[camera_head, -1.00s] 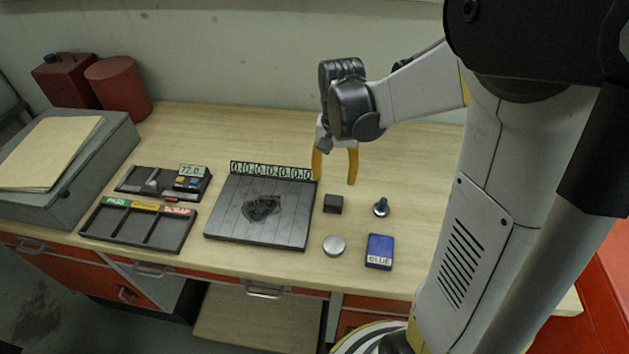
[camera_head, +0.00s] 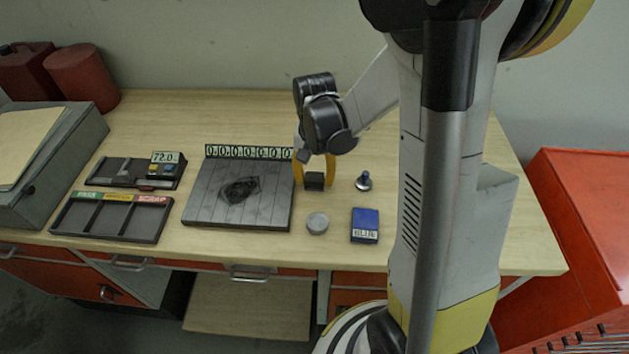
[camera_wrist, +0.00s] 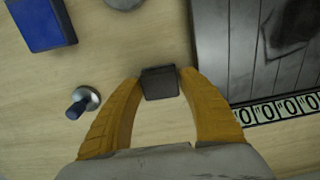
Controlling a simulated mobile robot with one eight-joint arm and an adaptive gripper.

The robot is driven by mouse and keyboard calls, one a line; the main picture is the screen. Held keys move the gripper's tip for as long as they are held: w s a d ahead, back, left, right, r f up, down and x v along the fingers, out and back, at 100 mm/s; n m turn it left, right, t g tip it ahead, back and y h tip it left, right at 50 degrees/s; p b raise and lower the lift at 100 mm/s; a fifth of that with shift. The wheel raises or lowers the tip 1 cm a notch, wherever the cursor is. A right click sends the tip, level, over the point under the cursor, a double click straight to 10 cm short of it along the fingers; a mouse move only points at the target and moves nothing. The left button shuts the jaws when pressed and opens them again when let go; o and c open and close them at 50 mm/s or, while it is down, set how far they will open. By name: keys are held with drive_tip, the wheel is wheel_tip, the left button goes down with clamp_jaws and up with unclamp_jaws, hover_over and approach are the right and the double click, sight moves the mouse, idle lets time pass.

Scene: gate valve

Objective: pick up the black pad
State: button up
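The black pad (camera_head: 314,181) is a small dark block on the wooden bench, right of the grey plate. It also shows in the wrist view (camera_wrist: 160,82), between the tips of my yellow fingers. My gripper (camera_head: 315,182) points down at it, with one finger on either side. In the wrist view my gripper (camera_wrist: 160,78) has its fingers spread about as wide as the pad, their tips close to its two sides. Whether they touch it cannot be told. The pad appears to rest on the bench.
The grey plate (camera_head: 220,207) with a dark smudge and a number strip lies close to the left. A blue-knobbed metal piece (camera_head: 363,181), a silver disc (camera_head: 317,223) and a blue box (camera_head: 365,225) lie nearby. A sorting tray (camera_head: 110,218) stands further left.

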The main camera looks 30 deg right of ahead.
sight(314, 176)
drive_tip(key=c, duration=0.6)
drive_tip(key=shift+r, duration=0.65)
wheel_tip(314, 176, up, 3)
drive_tip(key=shift+r+p, duration=0.1)
drive_tip(key=shift+p, duration=0.8)
drive_tip(key=s+d+r+p, duration=0.1)
drive_tip(key=s+d+r, duration=0.1)
drive_tip(key=d, duration=0.1)
drive_tip(key=s+d+r, duration=0.2)
drive_tip(key=s+d, duration=0.1)
drive_tip(key=s+d+r+p, duration=0.1)
drive_tip(key=s+d+r, duration=0.1)
drive_tip(key=d, duration=0.1)
drive_tip(key=shift+s+r+p, duration=0.2)
drive_tip(key=shift+r+p, duration=0.05)
drive_tip(key=shift+p, duration=0.05)
drive_tip(key=o, duration=0.6)
drive_tip(key=shift+c, duration=0.2)
drive_tip(key=c, duration=0.6)
